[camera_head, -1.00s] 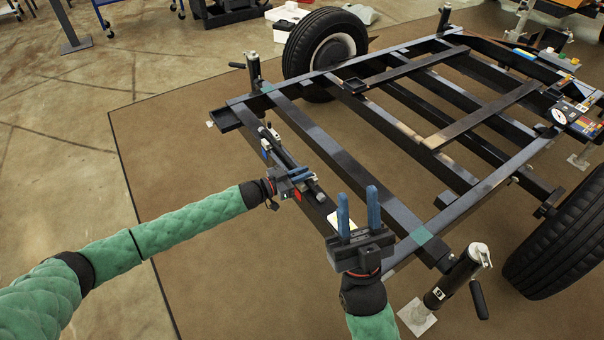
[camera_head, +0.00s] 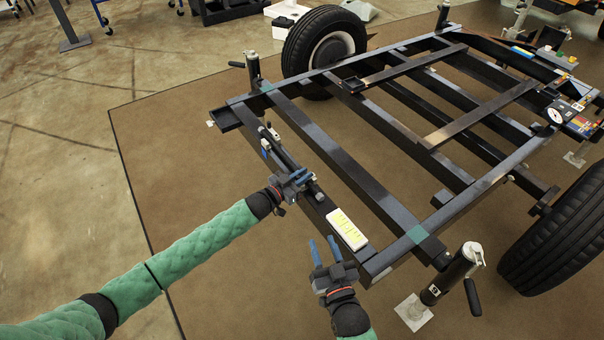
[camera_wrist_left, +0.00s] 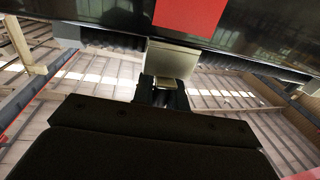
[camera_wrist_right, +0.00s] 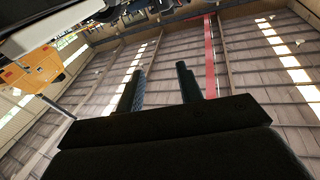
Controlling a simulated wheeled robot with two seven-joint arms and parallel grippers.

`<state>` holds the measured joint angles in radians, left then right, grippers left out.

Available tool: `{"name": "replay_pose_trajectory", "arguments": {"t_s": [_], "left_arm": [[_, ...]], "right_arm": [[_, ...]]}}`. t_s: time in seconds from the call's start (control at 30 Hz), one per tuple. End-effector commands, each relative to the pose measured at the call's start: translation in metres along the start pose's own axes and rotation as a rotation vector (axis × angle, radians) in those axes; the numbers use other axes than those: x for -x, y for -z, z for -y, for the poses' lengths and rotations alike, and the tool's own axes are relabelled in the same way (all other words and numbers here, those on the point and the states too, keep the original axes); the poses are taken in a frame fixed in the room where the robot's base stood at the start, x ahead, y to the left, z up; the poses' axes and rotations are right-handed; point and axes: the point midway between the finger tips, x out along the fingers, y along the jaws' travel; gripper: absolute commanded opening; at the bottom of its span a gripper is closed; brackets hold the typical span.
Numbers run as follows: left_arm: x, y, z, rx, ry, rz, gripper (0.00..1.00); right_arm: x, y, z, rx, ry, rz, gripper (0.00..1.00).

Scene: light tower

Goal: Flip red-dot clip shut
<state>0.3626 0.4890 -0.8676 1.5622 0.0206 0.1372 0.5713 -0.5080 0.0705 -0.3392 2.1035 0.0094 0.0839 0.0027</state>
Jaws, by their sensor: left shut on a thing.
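My left gripper (camera_head: 294,181) is at the near beam of the black frame, by the tube lying along it. In the left wrist view its fingers (camera_wrist_left: 163,93) are close together on the tab of a pale metal clip (camera_wrist_left: 172,58). A red square mark (camera_wrist_left: 188,15) sits on the black surface just above this clip. In the head view the gripper hides the clip and the red mark. My right gripper (camera_head: 322,254) is lower, just off the beam's near end. Its fingers are apart and empty, as the right wrist view (camera_wrist_right: 160,90) also shows.
A white box with a yellow-green label (camera_head: 347,229) lies on the beam, right of my left gripper. The frame's crossbars (camera_head: 340,170) stretch behind. A jack (camera_head: 453,275) stands at the near right corner, with a wheel (camera_head: 555,240) beyond. Floor at left is clear.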

Motion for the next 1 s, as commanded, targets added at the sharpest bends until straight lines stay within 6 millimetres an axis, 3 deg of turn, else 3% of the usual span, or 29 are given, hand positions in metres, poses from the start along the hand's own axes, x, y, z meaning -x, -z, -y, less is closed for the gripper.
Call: {"name": "replay_pose_trajectory", "arguments": {"t_s": [0.2, 0.5, 0.53, 0.63, 1.0], "left_arm": [[0.0, 0.002, -0.001, 0.001, 0.024, -0.001, 0.0], [0.001, 0.001, -0.002, 0.001, 0.025, 0.0, 0.0], [0.001, 0.001, -0.002, 0.001, 0.025, 0.0, 0.16], [0.001, 0.001, -0.001, 0.001, 0.026, 0.001, 0.36], [0.006, 0.0, 0.0, 0.0, 0.027, 0.003, 0.36]], "right_arm": [[0.008, -0.029, -0.001, -0.01, -0.005, 0.093, 0.36], [0.008, -0.031, -0.001, -0.01, -0.005, 0.098, 0.36], [0.008, -0.031, -0.001, -0.01, -0.005, 0.098, 0.36], [0.008, -0.031, -0.001, -0.01, -0.005, 0.098, 0.36], [0.009, -0.032, -0.001, -0.012, -0.005, 0.102, 0.36]]}}
